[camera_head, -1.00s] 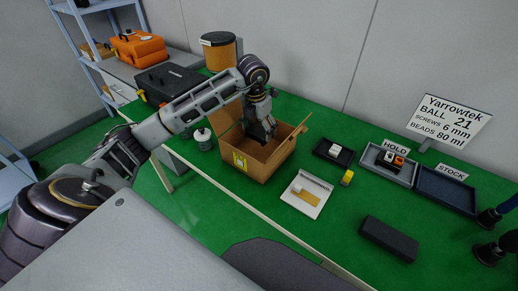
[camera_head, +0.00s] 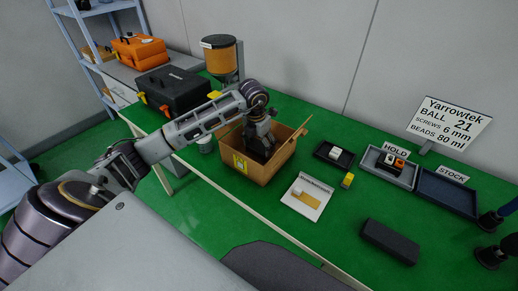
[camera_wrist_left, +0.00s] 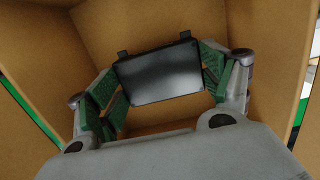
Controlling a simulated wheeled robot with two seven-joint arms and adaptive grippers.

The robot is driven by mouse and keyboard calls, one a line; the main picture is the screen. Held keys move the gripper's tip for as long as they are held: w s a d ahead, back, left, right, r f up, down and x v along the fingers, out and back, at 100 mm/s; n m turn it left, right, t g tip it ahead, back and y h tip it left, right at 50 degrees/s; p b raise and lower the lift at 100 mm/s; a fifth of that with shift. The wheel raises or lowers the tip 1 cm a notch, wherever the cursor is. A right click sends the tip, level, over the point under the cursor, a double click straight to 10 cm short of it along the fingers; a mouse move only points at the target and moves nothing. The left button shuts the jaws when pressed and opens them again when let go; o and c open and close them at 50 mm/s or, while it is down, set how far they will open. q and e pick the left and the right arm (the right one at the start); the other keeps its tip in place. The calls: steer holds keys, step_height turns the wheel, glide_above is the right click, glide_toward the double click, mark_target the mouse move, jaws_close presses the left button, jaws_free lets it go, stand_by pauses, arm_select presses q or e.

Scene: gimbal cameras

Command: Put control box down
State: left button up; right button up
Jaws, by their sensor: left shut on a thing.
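The control box (camera_wrist_left: 160,72) is a flat dark box with small tabs on its rim, seen in the left wrist view between the green-padded fingers of my left gripper (camera_wrist_left: 160,88). The gripper is shut on it. In the head view my left gripper (camera_head: 261,146) reaches down into an open cardboard box (camera_head: 270,172) with a yellow label. The cardboard walls (camera_wrist_left: 255,25) surround the control box in the wrist view. Whether it touches the carton floor cannot be told.
On the green bench (camera_head: 330,240) are a white tray (camera_head: 307,209), a small dark tray (camera_head: 333,154), the HOLD tray (camera_head: 371,164), the STOCK tray (camera_head: 446,191) and a dark block (camera_head: 390,241). A black case (camera_head: 172,90) stands left of the carton.

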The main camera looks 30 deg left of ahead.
mark_target(257, 148)
arm_select(q)
steer(key=shift+f, duration=1.3)
steer(key=o, duration=1.2)
steer(key=shift+c, duration=0.2)
steer(key=shift+r, duration=0.3)
steer(key=r, duration=0.6)
steer(key=s+r, duration=0.1)
steer(key=r, duration=0.2)
steer(key=shift+r, duration=0.4)
steer(key=shift+s+r, duration=0.2)
steer(key=shift+r, duration=0.7)
arm_select(e)
steer(key=shift+s+d, duration=0.2)
steer(key=shift+s, duration=0.35)
steer(key=shift+w, duration=0.15)
